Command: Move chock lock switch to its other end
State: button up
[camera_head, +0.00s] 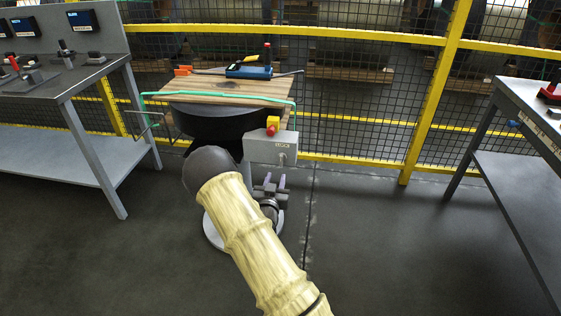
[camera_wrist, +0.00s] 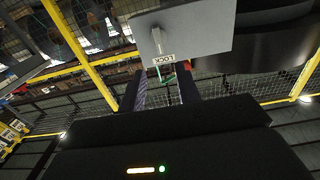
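The chock lock switch is a small grey knob (camera_wrist: 157,40) on the front of a light grey box (camera_head: 262,149). In the wrist view the box is upside down at the top, and its label reads LOCK. The knob also shows, small, at the box's lower right in the head view (camera_head: 282,158). I cannot tell which end it is turned to. My gripper (camera_head: 270,186) is just below the box in the head view. In the wrist view its two fingers (camera_wrist: 161,78) are apart with nothing between them, short of the knob and not visibly touching it.
A red button on a yellow housing (camera_head: 272,124) sits on the box. Behind is a round dark stand with a wooden top (camera_head: 215,91), bearing a blue tool (camera_head: 249,71) and a green hose. Yellow-framed mesh fence stands behind. Benches stand left (camera_head: 80,75) and right (camera_head: 525,100).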

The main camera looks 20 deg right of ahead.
aim_at(281, 160)
jog(key=x, duration=1)
jog(key=shift+w+d, duration=0.2)
jog(key=shift+c, duration=0.2)
jog(key=c, duration=0.4)
grip_shut()
